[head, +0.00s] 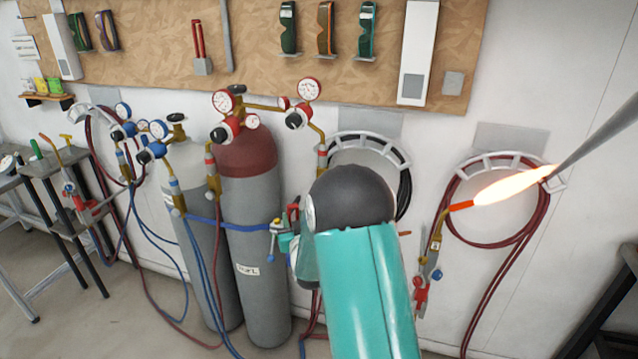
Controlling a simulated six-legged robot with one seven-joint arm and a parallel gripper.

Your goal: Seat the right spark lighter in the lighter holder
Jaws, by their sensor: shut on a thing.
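A red, narrow two-pronged item (198,38) stands upright in a small grey block (203,66) on the brown wall board. It looks like a spark lighter in a holder, but it is too small to be sure. I cannot make out a second lighter. My teal arm with its dark round joint fills the lower middle of the head view. My gripper cannot be made out, and whatever it holds is hidden. Small teal and red parts show just left of the joint, too unclear to name.
Two gas cylinders (256,285) with gauges and a blue strap (233,223) stand left of my arm. A torch (436,237) with a bright flame (515,185) is at the right by a red hose coil (470,238). Goggles (326,28) hang on the board (255,55).

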